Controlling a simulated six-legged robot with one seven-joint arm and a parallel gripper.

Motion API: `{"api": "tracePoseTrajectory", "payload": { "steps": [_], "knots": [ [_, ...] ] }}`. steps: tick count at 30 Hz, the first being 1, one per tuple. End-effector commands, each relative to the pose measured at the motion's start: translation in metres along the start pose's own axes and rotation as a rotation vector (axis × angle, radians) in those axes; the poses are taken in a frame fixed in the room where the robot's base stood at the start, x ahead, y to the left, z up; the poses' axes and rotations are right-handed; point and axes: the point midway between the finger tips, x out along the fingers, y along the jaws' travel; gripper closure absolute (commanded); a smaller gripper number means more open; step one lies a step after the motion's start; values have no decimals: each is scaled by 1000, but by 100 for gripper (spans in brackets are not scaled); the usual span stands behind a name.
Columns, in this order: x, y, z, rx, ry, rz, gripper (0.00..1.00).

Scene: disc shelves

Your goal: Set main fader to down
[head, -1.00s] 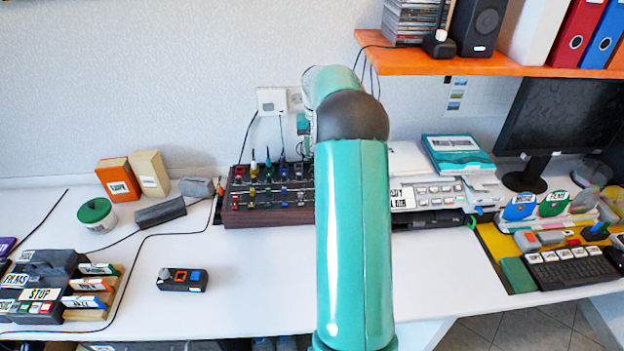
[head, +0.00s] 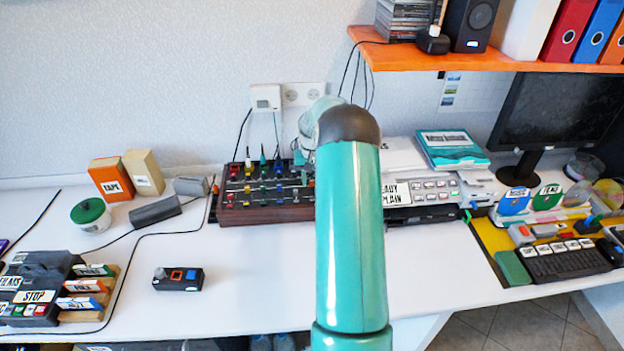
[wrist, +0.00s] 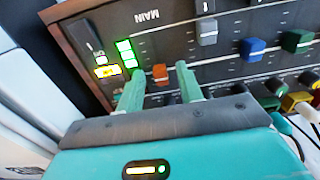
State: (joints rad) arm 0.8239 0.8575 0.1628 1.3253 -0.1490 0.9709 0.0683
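The mixer (head: 250,215) is a dark panel with a brown wooden edge, at the back of the desk in the head view. My arm covers its right end there. In the wrist view the mixer panel (wrist: 180,42) fills the upper part, with the word MAIN printed near its edge. A small orange-red fader cap (wrist: 160,74) sits close to that word. My gripper (wrist: 160,70) is open, with one finger on each side of the orange-red cap and visible gaps. I cannot tell its height above the panel.
Grey (wrist: 207,31), blue (wrist: 251,47) and green (wrist: 297,40) fader caps stand to the right of the orange-red one. Lit green and yellow indicators (wrist: 124,52) are at its left. A player with buttons (head: 430,190) stands right of the mixer.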

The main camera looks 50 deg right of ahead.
Motion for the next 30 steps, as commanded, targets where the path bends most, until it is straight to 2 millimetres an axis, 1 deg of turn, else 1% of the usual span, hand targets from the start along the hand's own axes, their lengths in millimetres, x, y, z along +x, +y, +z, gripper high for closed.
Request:
{"api": "tracePoseTrajectory", "payload": {
  "steps": [8,9,14,23,30],
  "knots": [
    [2,0,-1,0,1,0,64],
    [2,0,-1,0,1,0,68],
    [2,0,0,0,1,0,99],
    [2,0,1,-1,0,0,100],
    [2,-1,12,-2,-1,0,100]
  ]
}}
